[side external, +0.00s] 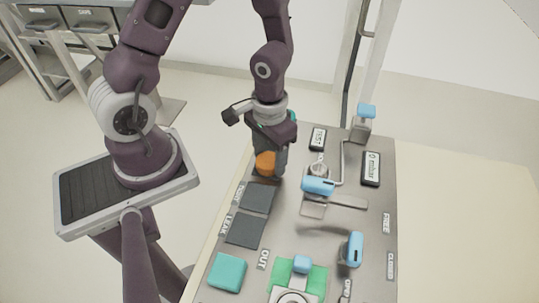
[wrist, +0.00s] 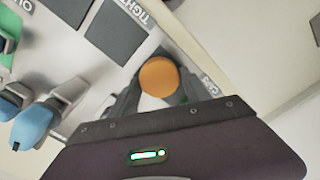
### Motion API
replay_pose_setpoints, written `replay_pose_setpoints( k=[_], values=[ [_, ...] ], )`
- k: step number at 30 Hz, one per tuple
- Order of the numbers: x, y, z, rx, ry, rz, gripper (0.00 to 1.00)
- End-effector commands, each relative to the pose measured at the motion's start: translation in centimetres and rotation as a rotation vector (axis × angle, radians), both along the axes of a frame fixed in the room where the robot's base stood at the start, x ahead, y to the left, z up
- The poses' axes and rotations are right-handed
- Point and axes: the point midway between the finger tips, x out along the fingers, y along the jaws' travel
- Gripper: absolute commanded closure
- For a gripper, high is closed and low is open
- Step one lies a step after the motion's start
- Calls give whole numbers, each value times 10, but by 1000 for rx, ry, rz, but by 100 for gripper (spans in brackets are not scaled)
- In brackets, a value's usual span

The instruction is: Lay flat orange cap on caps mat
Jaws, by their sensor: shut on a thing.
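The orange cap (side external: 265,163) is between the fingers of my gripper (side external: 268,168), low over the far-left part of the metal worktop. In the wrist view the orange cap (wrist: 159,77) shows its round face, with a finger of my gripper (wrist: 160,92) on each side. A dark mat (wrist: 186,97) shows partly behind the cap, beside a label of which only "CA" or similar reads. Most of this mat is hidden by the cap and fingers. I cannot tell whether the cap touches it.
Two dark mats (side external: 258,197) (side external: 245,230) lie nearer along the left edge; one label reads "TIGHT" (wrist: 132,14). A teal pad (side external: 228,272) lies in front. Blue-handled fixtures (side external: 318,186) (side external: 355,250) stand to the right. The worktop's left edge is close to my gripper.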

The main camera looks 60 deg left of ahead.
Motion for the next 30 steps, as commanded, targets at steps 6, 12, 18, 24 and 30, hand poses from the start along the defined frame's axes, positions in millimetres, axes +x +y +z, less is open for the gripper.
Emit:
replay_pose_setpoints(
  k=[6,12,18,24,30],
  values=[
    [0,0,-2,1,0,1,41],
    [0,0,-2,1,0,2,23],
    [0,0,-1,1,-1,2,23],
    [2,1,24,0,-7,9,23],
    [2,2,79,3,-9,10,23]
  ],
)
